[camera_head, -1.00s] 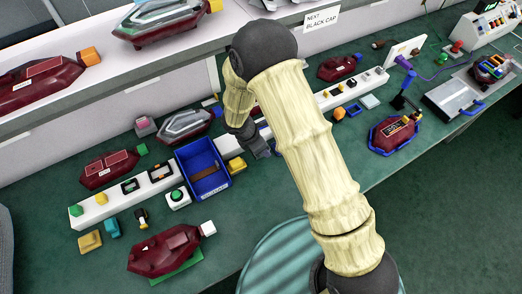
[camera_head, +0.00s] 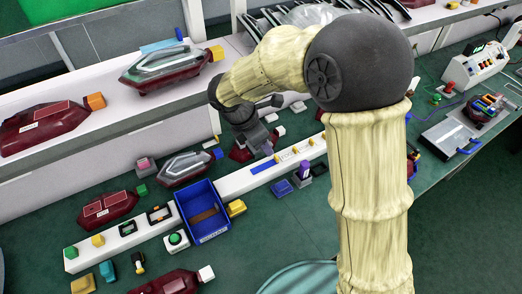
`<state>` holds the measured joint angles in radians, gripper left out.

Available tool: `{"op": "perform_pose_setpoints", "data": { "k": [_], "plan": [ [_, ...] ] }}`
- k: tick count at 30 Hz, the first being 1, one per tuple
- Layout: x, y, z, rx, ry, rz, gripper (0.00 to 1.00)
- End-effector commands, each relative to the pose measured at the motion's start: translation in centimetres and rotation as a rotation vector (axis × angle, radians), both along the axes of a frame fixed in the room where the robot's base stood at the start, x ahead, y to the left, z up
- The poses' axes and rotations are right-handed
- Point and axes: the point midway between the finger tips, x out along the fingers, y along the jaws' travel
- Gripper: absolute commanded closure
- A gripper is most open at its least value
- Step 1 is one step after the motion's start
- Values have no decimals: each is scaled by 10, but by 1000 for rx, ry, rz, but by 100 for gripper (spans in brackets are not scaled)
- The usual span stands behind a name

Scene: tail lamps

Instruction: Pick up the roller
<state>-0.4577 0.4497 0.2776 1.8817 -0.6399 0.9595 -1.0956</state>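I cannot single out the roller for certain in the head view; it may be hidden behind my arm or too small to tell. A purple upright piece (camera_head: 304,169) stands on the green bench, and a small blue block (camera_head: 282,187) lies to its left. My gripper (camera_head: 265,146) points down over the bench by the white strip (camera_head: 238,182), up and left of the purple piece. Its dark fingers are small and partly merge with the dark red lamp part behind, so their opening is unclear. I see nothing clearly held.
A blue bin (camera_head: 211,236) with a brown piece in it stands left of my gripper. Several dark red tail lamps (camera_head: 108,208) lie around the bench (camera_head: 262,235). A white shelf (camera_head: 60,108) runs along the back. My forearm hides much of the right part of the bench.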

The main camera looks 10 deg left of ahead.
Motion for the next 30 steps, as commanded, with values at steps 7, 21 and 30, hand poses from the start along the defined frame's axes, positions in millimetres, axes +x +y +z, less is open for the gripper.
{"op": "perform_pose_setpoints", "data": {
  "k": [7, 21, 30],
  "plan": [
    [0, 0, 2, 0, 0, 1, 79],
    [0, 0, 2, 0, 0, 0, 60],
    [0, 0, 2, 0, 0, 0, 78]
  ]
}}
